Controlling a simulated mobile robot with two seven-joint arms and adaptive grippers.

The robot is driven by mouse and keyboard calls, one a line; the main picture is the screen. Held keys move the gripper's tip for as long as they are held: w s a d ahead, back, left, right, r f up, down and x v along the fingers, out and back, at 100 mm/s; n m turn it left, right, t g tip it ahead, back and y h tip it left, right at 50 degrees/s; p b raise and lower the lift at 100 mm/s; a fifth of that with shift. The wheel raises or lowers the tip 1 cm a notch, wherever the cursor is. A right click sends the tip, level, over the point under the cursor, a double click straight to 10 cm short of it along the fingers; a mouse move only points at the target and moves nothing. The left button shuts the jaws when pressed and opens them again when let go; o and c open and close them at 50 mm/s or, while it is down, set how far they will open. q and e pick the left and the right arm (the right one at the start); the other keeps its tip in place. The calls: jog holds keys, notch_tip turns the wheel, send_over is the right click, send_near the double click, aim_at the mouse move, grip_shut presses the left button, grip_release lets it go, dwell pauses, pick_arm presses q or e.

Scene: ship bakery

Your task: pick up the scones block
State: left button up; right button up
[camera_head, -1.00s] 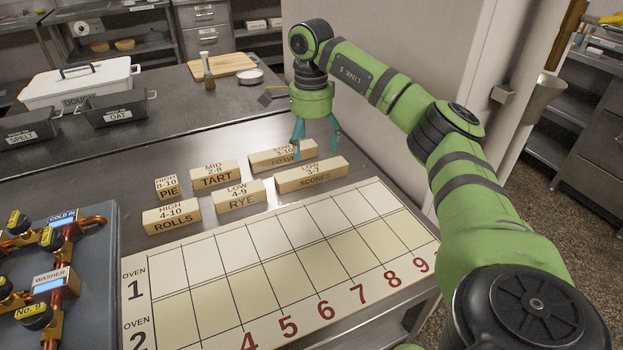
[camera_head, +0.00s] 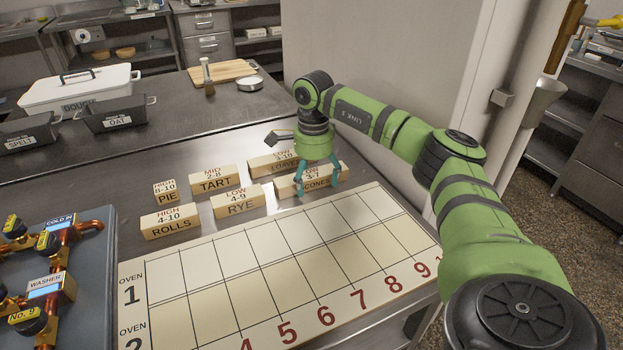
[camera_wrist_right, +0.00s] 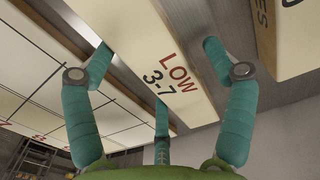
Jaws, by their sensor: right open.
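The scones block (camera_head: 284,186) is a long pale wooden bar labelled LOW 3-7, lying on the steel table just behind the oven chart. My right gripper (camera_head: 318,188) is open with its teal fingers down around the block, and they hide part of its label. In the right wrist view the block (camera_wrist_right: 155,62) runs between the spread fingers of the gripper (camera_wrist_right: 160,85). I cannot tell whether the fingers touch it. My left gripper is not in view.
The loaves block (camera_head: 264,165) lies close behind the scones block. The rye block (camera_head: 238,201) is to its left, with the tart block (camera_head: 214,180), pie block (camera_head: 166,193) and rolls block (camera_head: 170,222) farther left. The oven chart (camera_head: 270,262) lies in front.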

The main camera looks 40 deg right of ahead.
jog(key=c, duration=1.4)
